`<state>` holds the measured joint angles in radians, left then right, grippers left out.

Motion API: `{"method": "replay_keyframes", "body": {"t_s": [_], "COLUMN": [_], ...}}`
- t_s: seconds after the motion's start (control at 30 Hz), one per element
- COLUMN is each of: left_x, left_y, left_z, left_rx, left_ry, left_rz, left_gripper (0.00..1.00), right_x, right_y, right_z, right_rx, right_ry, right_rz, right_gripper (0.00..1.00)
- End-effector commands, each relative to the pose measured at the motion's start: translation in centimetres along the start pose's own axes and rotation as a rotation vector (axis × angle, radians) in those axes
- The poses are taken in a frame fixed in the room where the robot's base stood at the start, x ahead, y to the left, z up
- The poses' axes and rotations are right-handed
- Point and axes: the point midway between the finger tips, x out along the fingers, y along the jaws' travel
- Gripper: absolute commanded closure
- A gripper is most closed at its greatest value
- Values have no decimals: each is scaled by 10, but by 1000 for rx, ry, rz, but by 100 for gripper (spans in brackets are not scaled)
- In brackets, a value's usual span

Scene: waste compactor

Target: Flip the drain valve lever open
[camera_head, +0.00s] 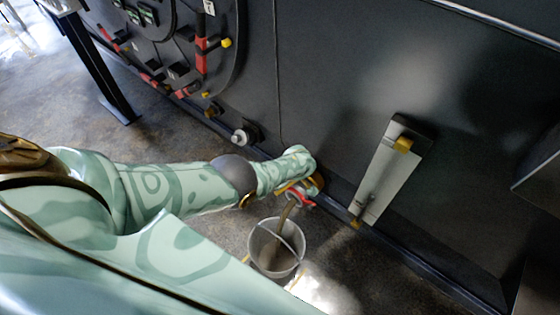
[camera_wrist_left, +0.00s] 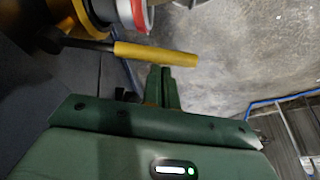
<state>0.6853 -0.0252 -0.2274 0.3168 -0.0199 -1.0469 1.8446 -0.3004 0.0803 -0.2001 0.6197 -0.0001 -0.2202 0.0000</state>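The drain valve shows in the left wrist view as a yellow body with a red ring (camera_wrist_left: 140,14) around a pale outlet. Its lever has a yellow sleeve (camera_wrist_left: 158,54) and lies roughly across that picture. My left gripper (camera_wrist_left: 165,70) has its green fingers side by side with no clear gap, just by the lever; I cannot tell if they touch it. In the head view my left gripper's fingers are hidden behind my forearm at the valve, whose red ring (camera_head: 303,200) shows. A brown stream runs from the outlet into the bucket (camera_head: 258,253). My right gripper is not in view.
The dark compactor wall (camera_head: 340,70) stands close behind the valve. A pale panel with a yellow-tipped handle (camera_head: 376,182) is to the right. A knob (camera_head: 241,136) sticks out low on the left. The bucket stands on the floor below the valve.

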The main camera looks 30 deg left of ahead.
Motion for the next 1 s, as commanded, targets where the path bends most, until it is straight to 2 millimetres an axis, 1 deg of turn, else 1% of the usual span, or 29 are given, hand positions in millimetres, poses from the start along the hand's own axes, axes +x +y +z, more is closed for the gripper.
{"method": "replay_keyframes", "body": {"t_s": [0.03, 0.2, 0.4, 1.0], "left_x": [-1, -5, -7, -10], "left_y": [-1, 1, 2, 2], "left_z": [4, 13, 18, 19], "left_rx": [1, 1, 2, 1], "left_ry": [-3, -3, -2, -5], "left_rz": [-1, 0, 0, 3], "left_gripper": [100, 100, 100, 100], "right_x": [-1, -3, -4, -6], "right_y": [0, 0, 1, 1], "right_z": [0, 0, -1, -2], "right_rx": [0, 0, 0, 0], "right_ry": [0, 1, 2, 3], "right_rz": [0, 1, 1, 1], "right_gripper": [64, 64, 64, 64]}}
